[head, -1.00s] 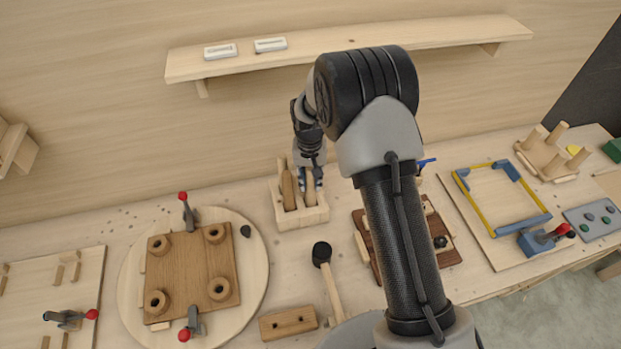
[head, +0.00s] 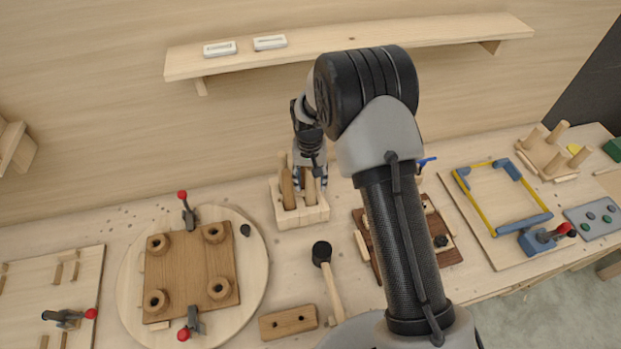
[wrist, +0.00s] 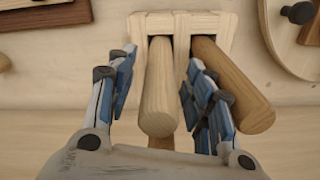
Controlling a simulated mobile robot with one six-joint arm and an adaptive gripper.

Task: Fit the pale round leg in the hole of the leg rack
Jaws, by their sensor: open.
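The leg rack (head: 300,216) is a pale wooden block on the bench; its top edge shows in the wrist view (wrist: 180,22). The pale round leg (wrist: 159,95) stands with its lower end in one opening of the rack. It also shows in the head view (head: 309,185). My gripper (head: 310,182) is open around it, with one blue-padded finger on each side in the wrist view (wrist: 162,62) and gaps between pads and leg. A browner leg (head: 288,190) leans in the other opening, to the right in the wrist view (wrist: 232,82). How deep the pale leg sits is hidden.
A mallet (head: 327,275) and a two-holed wooden block (head: 288,323) lie in front of the rack. A round board (head: 252,262) with a clamped brown panel (head: 190,270) is on the left. A dark wooden fixture (head: 366,225) is close on the right. A wall shelf (head: 350,47) hangs above.

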